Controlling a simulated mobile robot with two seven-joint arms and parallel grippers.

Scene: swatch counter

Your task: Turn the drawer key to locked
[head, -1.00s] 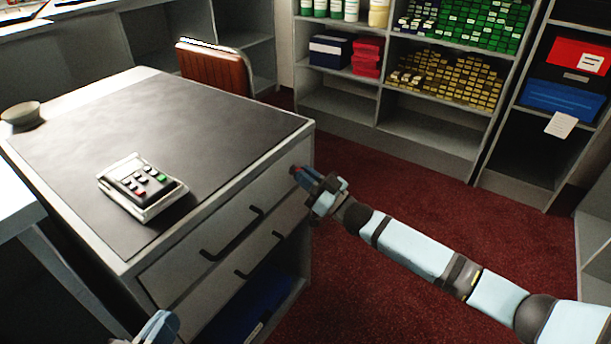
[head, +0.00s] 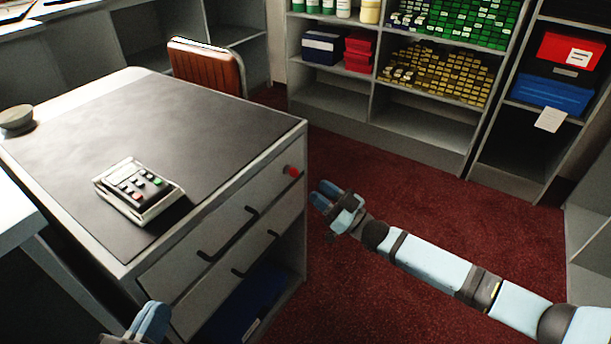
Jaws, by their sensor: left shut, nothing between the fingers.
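The drawer key (head: 291,171) shows as a small red knob at the right end of the top drawer front (head: 225,225) of the desk. It is too small to tell which way it is turned. My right gripper (head: 325,195) is just right of the key and apart from it. Its two blue fingers are spread with nothing between them. My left gripper (head: 155,312) is at the bottom edge of the view, in front of the desk's near corner. It is shut and empty, away from the key.
A card terminal (head: 138,190) lies on the dark desk mat (head: 190,125), with a bowl (head: 17,118) at the far left. A brown chair (head: 208,66) stands behind the desk. Shelves line the back. The red carpet (head: 400,180) right of the desk is clear.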

